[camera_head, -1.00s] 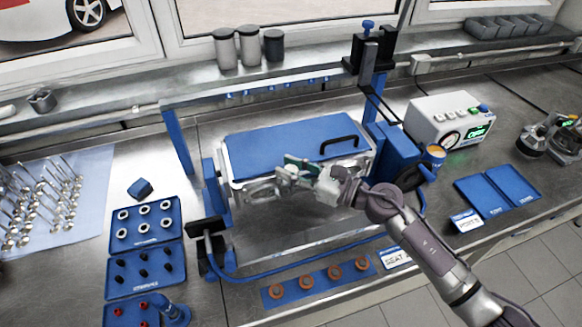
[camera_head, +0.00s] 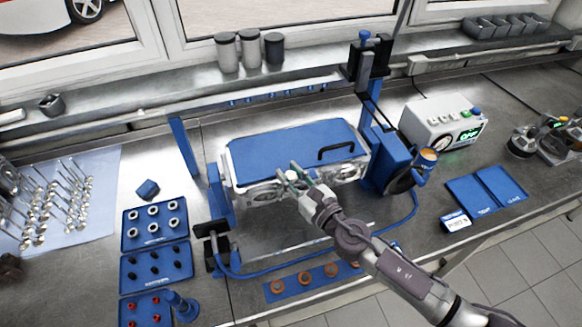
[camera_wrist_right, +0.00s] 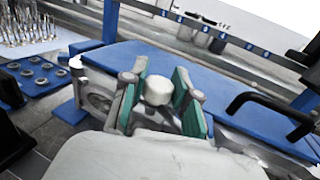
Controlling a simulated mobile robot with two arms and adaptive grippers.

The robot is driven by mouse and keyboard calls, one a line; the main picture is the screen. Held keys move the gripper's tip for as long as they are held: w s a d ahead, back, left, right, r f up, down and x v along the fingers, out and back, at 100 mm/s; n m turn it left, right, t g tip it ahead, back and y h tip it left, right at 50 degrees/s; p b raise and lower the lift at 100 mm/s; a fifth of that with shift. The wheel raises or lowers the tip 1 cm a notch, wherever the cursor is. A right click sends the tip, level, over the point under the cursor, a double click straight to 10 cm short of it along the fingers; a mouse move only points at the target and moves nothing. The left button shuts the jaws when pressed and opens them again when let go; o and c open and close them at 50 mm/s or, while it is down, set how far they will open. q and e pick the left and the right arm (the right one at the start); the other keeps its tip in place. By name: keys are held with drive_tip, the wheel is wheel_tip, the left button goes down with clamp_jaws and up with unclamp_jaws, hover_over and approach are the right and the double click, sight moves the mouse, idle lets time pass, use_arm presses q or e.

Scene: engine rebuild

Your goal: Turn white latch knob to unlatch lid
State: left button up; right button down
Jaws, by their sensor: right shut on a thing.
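The white latch knob (camera_head: 291,176) is at the front edge of the blue lid (camera_head: 270,150). In the right wrist view, the pale, round-topped knob (camera_wrist_right: 158,90) stands between my green-padded fingers. My right gripper (camera_head: 297,175) reaches it from the lower right and is shut on it. The gripper's two fingers (camera_wrist_right: 160,98) flank the knob in the wrist view. The lid lies flat over the metal box, with a black handle (camera_head: 337,150) on its right part. The knob's base is hidden by the fingers. My left gripper is not in view.
A blue frame post (camera_head: 184,147) stands left of the box, and a blue unit (camera_head: 388,160) adjoins its right side. Blue parts trays (camera_head: 155,225) lie at the left. A blue strip with brown rings (camera_head: 290,286) lies in front.

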drive_tip(key=shift+s+a+m+t+h, duration=0.15)
drive_tip(key=shift+m+t+h, duration=0.55)
drive_tip(key=shift+h, duration=0.4)
drive_tip(key=m+t+h, duration=0.1)
drive_tip(key=m+h, duration=0.1)
drive_tip(key=h, duration=0.1)
drive_tip(key=shift+m+h, duration=0.4)
drive_tip(key=m+t+h, duration=0.1)
drive_tip(key=m+h, duration=0.1)
drive_tip(key=h, duration=0.2)
drive_tip(key=shift+f+m, duration=0.1)
drive_tip(key=shift+m, duration=0.2)
drive_tip(key=shift+m+h+b, duration=0.85)
drive_tip(key=shift+m+h, duration=0.45)
drive_tip(key=shift+h, duration=1)
drive_tip(key=c, duration=0.9)
unclamp_jaws()
drive_tip(key=shift+w, duration=0.2)
drive_tip(key=shift+o, duration=0.2)
